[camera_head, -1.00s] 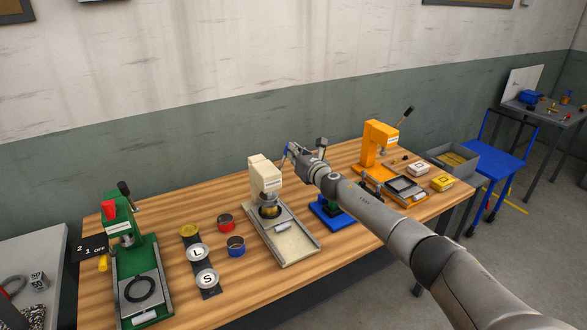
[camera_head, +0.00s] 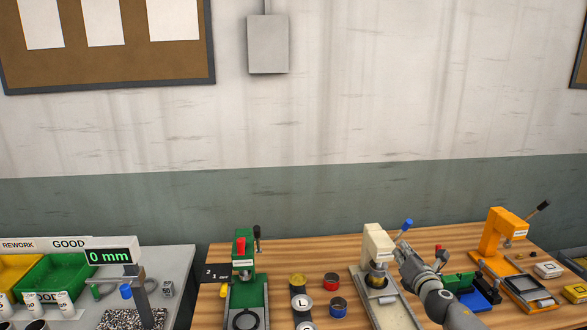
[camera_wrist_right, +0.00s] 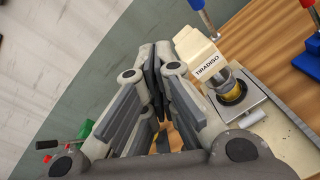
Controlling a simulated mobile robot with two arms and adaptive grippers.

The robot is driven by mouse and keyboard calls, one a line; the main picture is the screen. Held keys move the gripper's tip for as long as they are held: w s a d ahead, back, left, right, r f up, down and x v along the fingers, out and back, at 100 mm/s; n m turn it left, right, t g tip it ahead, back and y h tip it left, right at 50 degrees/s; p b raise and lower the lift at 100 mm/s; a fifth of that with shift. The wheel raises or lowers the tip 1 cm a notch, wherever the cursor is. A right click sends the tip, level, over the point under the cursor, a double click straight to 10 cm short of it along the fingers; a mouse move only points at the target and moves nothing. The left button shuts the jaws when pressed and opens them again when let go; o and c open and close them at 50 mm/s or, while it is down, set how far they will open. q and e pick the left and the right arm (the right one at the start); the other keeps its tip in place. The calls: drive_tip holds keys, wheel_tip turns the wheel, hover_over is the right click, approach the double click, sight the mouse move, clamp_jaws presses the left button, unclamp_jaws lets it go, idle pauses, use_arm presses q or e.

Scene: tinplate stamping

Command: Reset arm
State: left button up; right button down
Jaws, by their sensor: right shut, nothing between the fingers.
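My right gripper (camera_head: 402,255) is at the right side of the cream press (camera_head: 377,246), just below the press's blue-tipped lever (camera_head: 406,226). In the right wrist view my gripper (camera_wrist_right: 156,62) has its fingers together with nothing between them. The cream press head (camera_wrist_right: 200,60), marked TIRADISO, stands right of the fingers there, and the lever (camera_wrist_right: 197,6) shows above it, apart from the fingertips. A yellowish round piece (camera_wrist_right: 229,90) sits under the head. My left gripper is out of view.
A green press (camera_head: 243,275) stands left and an orange press (camera_head: 503,232) right on the wooden table (camera_head: 330,250). Red (camera_head: 331,281) and blue (camera_head: 338,306) round pieces lie between. A gauge reading 0 mm (camera_head: 109,257) stands on the grey table at left.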

drive_tip(key=s+a+f+m+g+h, duration=0.1)
drive_tip(key=s+a+f+m+g, duration=0.1)
drive_tip(key=s+a+f+m, duration=0.45)
drive_tip(key=s+a+f+m+g, duration=0.15)
drive_tip(key=s+f+m, duration=0.3)
drive_tip(key=s, duration=0.55)
drive_tip(key=s+a+f+m+g+h, duration=0.1)
drive_tip(key=s+a+f+m+g, duration=0.25)
drive_tip(key=s+m, duration=0.35)
drive_tip(key=s+a+f+m+g+y, duration=0.15)
drive_tip(key=s+m+g, duration=0.65)
drive_tip(key=s, duration=2.1)
wheel_tip(320, 180, down, 32)
drive_tip(key=s+f+m+b, duration=0.1)
drive_tip(key=b, duration=0.6)
use_arm(q)
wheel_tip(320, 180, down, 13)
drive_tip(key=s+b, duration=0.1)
drive_tip(key=b, duration=0.5)
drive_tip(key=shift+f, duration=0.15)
use_arm(e)
drive_tip(key=s+d+f, duration=0.1)
drive_tip(key=s+f, duration=0.7)
drive_tip(key=f, duration=0.3)
drive_tip(key=s+d+f+g, duration=0.1)
drive_tip(key=s+d+f, duration=0.1)
drive_tip(key=s+f, duration=0.7)
wheel_tip(320, 180, down, 2)
drive_tip(key=shift+s+f, duration=0.1)
drive_tip(key=shift+s, duration=0.05)
